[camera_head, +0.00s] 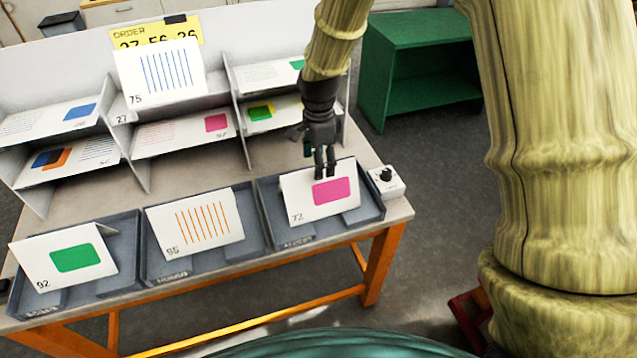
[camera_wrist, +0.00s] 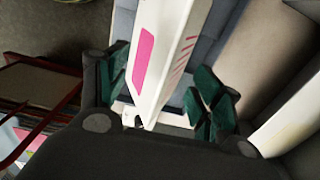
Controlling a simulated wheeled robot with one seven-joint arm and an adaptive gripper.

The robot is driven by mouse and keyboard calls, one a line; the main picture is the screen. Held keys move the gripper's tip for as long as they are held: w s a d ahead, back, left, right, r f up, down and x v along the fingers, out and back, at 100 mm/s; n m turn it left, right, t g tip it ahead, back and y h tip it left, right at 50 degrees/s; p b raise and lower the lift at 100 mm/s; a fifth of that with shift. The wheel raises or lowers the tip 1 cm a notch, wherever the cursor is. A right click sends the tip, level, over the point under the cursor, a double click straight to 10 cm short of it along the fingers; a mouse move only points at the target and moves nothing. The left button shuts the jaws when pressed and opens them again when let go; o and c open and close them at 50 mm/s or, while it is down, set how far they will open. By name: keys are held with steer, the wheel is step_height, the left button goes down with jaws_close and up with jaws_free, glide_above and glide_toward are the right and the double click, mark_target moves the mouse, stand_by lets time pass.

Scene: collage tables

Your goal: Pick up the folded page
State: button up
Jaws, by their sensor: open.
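A white folded page with a pink block, marked 72 (camera_head: 302,205), stands tent-like in the right grey tray (camera_head: 292,241). My gripper (camera_head: 324,172) is at its top edge, pointing down. In the wrist view, the page (camera_wrist: 172,42) runs between the dark green finger pads of my gripper (camera_wrist: 160,88), one on each side. The fingers are open, and I see a gap beside the page. Two more folded pages stand in trays: one with orange stripes (camera_head: 165,219) in the middle and one with a green block (camera_head: 35,259) at the left.
A rack behind the trays holds several flat printed sheets. A striped sheet marked 75 (camera_head: 130,67) stands above it, below a yellow order sign (camera_head: 190,26). A small white box with a black knob (camera_head: 386,182) sits right of the right tray. A green shelf (camera_head: 420,35) stands behind.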

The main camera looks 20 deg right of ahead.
mark_target(319, 184)
steer(key=shift+w+d+f+p, duration=0.1)
steer(key=shift+w+f+p, duration=0.2)
steer(key=shift+f, duration=0.45)
steer(key=shift+w+f+p, duration=0.1)
steer(key=shift+f+p, duration=0.3)
steer(key=shift+f, duration=0.3)
step_height(319, 184, down, 2)
steer(key=shift+f, duration=0.15)
steer(key=c, duration=1)
